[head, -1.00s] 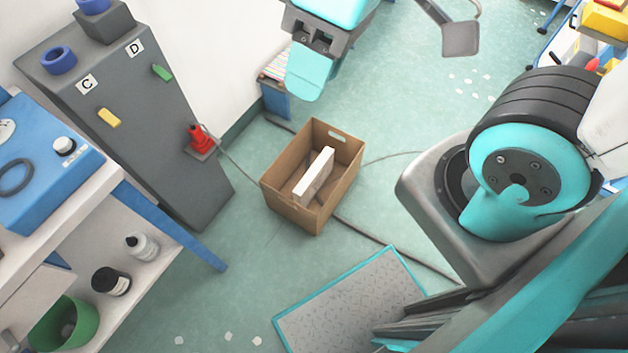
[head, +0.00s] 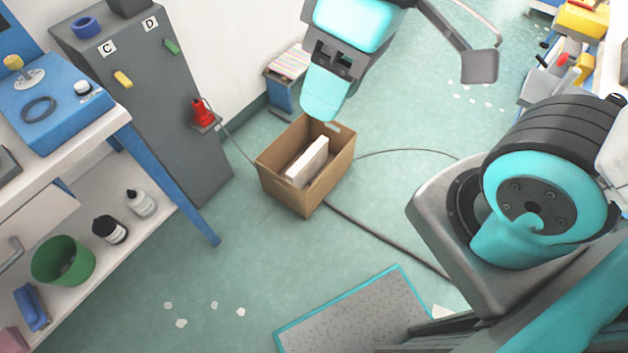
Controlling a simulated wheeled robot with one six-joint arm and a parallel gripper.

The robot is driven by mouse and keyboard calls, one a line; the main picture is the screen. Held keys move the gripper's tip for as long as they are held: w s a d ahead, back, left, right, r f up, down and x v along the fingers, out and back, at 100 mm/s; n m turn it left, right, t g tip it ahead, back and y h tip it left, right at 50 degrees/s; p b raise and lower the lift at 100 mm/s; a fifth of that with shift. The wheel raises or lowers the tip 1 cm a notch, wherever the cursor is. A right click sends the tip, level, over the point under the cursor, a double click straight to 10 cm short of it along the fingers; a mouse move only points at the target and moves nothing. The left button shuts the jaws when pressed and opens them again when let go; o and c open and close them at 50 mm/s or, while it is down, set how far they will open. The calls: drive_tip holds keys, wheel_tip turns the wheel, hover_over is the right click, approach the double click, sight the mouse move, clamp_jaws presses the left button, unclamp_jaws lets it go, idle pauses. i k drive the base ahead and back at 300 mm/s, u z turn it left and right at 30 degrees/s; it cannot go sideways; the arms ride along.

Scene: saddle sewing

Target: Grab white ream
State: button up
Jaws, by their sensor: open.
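The white ream (head: 308,161) is a thin white block standing on its long edge inside an open brown cardboard box (head: 322,190) on the floor. My gripper (head: 324,100), grey and turquoise, hangs at the top of the head view, just above the box's back edge in the picture. It is open and holds nothing that I can see. One broad turquoise finger shows; the other finger is hidden. The gripper appears apart from the ream.
A grey cabinet (head: 165,105) stands left of the box, with a red object (head: 203,113) on its side. A white-topped bench (head: 75,145) is at left. Dark cables (head: 385,243) cross the floor. A turquoise-edged grey mat (head: 355,318) lies in front. Floor around the box is mostly clear.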

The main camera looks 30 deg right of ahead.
sight(313, 160)
drive_tip(key=z, duration=0.4)
drive_tip(key=i, duration=1.2)
drive_tip(key=u, duration=0.6)
